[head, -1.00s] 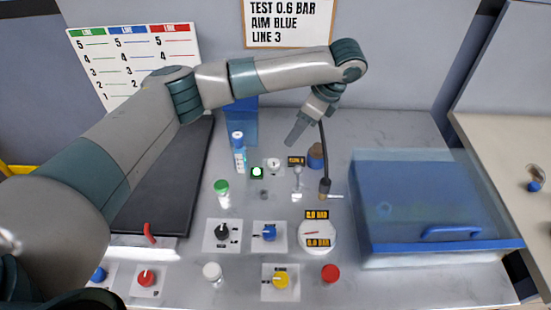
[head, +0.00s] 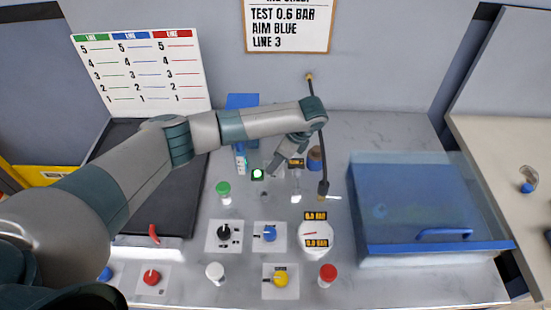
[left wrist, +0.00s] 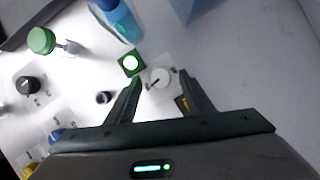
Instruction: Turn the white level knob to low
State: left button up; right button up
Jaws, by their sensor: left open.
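The white level knob (left wrist: 158,80) shows in the left wrist view as a white round dial with a dark mark, beside a lit green button (left wrist: 131,63). My left gripper (left wrist: 161,84) is open, its two fingers on either side of the knob in that view. Whether they touch it I cannot tell. In the head view my left gripper (head: 271,172) reaches down over the knob's place, just right of the lit button (head: 257,174), and largely hides the knob. My right gripper is not in view.
A blue clear-lidded box (head: 430,205) fills the right.

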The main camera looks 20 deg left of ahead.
pick_arm(q)
jog(key=shift+a+f, duration=0.3)
jog(key=shift+f, duration=0.35)
jog(key=c, duration=1)
jog(key=shift+c, duration=0.2)
